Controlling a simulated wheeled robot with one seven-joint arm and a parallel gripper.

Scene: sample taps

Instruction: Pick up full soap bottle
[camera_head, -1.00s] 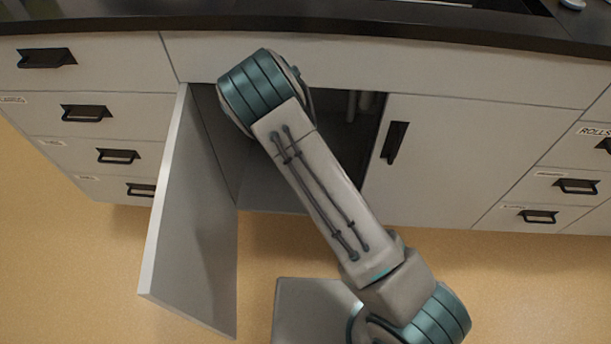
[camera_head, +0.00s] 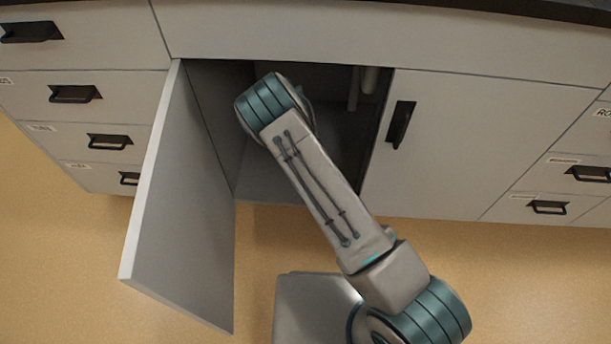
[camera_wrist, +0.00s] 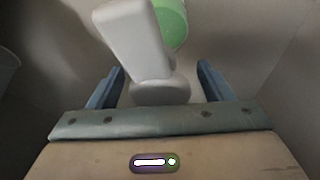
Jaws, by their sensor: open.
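In the wrist view, a white, elongated object with a rounded base (camera_wrist: 136,40), which looks like a soap bottle's pump top, stands between the two blue fingers of my gripper (camera_wrist: 159,68). A rounded green part (camera_wrist: 173,20) shows behind it at the top. I cannot tell whether the green part belongs to the same bottle or how full it is. The fingers are open, one on each side, with gaps to the white part. In the head view, my arm reaches into the open cabinet (camera_head: 345,135); the gripper and bottle are hidden there.
The open cabinet door (camera_head: 180,210) swings out left of my arm. A closed door (camera_head: 450,150) with a black handle is on the right. Pipes (camera_head: 361,90) hang inside the cabinet.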

